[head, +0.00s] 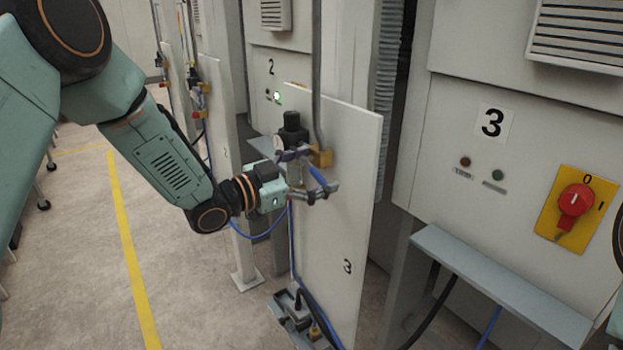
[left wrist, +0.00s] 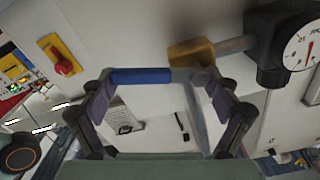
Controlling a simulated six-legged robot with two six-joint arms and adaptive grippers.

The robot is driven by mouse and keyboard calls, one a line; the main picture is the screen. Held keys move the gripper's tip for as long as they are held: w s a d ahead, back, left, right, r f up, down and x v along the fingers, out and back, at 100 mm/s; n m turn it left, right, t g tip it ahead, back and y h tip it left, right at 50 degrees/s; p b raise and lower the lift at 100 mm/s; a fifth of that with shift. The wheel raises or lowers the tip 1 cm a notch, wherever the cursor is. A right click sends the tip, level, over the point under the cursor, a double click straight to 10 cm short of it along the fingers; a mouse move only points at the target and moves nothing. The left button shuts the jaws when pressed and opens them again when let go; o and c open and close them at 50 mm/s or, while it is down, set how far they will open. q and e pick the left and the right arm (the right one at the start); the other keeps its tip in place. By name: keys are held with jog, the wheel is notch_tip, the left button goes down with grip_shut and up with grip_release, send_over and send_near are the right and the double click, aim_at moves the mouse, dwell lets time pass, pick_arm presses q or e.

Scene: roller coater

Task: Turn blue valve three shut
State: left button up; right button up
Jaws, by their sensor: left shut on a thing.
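The blue valve handle (head: 317,176) is on the white panel marked 3. It runs down from the brass valve body (head: 320,157). My left gripper (head: 318,172) is shut on this handle, with one finger near its upper end by the brass body and one near its lower end. In the left wrist view the blue handle (left wrist: 140,76) spans between the two fingertips of my left gripper (left wrist: 155,76), and the brass valve body (left wrist: 190,52) sits just beyond the right finger. My right gripper is not in view.
A black regulator (head: 292,130) with a round gauge (left wrist: 301,52) adjoins the valve. The white panel (head: 340,220) stands upright behind. At right is a cabinet marked 3 with a red rotary switch (head: 576,200) and a grey ledge (head: 500,285). Open floor (head: 90,250) lies left.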

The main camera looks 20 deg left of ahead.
pick_arm(q)
jog(key=shift+f+m+b, duration=0.25)
jog(key=shift+m+b, duration=0.05)
jog(key=shift+m, duration=0.2)
jog(key=shift+w+f+m+b, duration=0.1)
jog(key=shift+f+m+b, duration=0.2)
jog(key=shift+m+b, duration=0.5)
jog(key=m, duration=0.1)
jog(key=m+b, duration=0.1)
jog(key=f+m+b, duration=0.1)
jog(key=shift+w+a+m, duration=0.2)
jog(key=shift+a+m, duration=0.1)
jog(key=shift+m, duration=0.1)
jog(key=shift+w+a+f+m+b, duration=0.2)
jog(key=shift+w+a+m+b, duration=0.1)
jog(key=shift+m+b, duration=0.95)
jog(key=shift+w+a+f+m+b, duration=0.15)
jog(key=shift+a+m+b, duration=0.15)
jog(key=shift+m+b, duration=0.9)
jog(key=shift+w+a+f+m+b, duration=0.25)
jog(key=shift+m+b, duration=0.7)
jog(key=shift+m, duration=0.6)
jog(key=shift+r, duration=0.1)
jog(key=o, duration=1.2)
jog(key=shift+o, duration=1.2)
jog(key=shift+w, duration=0.1)
